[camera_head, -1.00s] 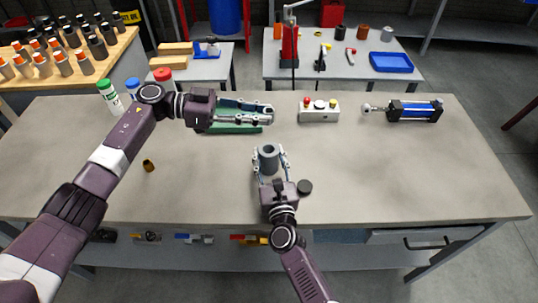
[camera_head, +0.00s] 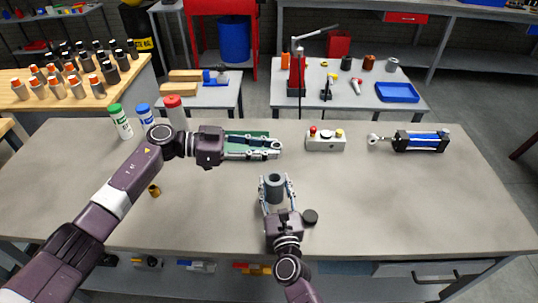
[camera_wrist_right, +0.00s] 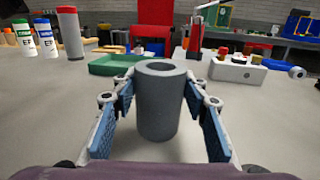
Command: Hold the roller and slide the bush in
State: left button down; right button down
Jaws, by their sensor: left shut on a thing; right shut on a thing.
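The roller, a thick grey hollow cylinder (camera_head: 275,190), stands upright on the table between the fingers of my right gripper (camera_head: 276,192). In the right wrist view the roller (camera_wrist_right: 158,105) has its open bore facing up, with a blue-padded finger on each side; the gripper is shut on it. A small brass ring-like piece, perhaps the bush (camera_head: 154,190), lies on the table at the left. My left gripper (camera_head: 276,150) is over the green tray (camera_head: 247,134), its fingers pointing right. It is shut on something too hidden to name.
A dark round disc (camera_head: 310,216) lies just right of my right gripper. A control box (camera_head: 326,141) and blue-black cylinder (camera_head: 421,141) stand farther right. Capped bottles (camera_head: 121,122) stand at the back left. The table's right front is clear.

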aim_at(266, 180)
pick_arm(q)
jog(key=shift+s+f+n+t+y, duration=0.15)
jog(key=shift+f+n+t, duration=0.25)
jog(key=shift+f+t, duration=0.2)
jog(key=shift+s+f+n+t+y, duration=0.1)
jog(key=shift+f+n+t+y, duration=0.05)
jog(key=shift+f+n+t, duration=0.35)
jog(key=shift+s+f+n+t, duration=0.4)
jog(key=shift+f+n+t, duration=0.3)
jog(key=shift+t, duration=0.4)
jog(key=shift+f, duration=2.1)
jog(key=shift+a+f, duration=0.1)
jog(key=shift+f, duration=0.9)
jog(key=c, duration=1.6)
grip_release()
jog(key=shift+s, duration=0.1)
jog(key=shift+f, duration=0.15)
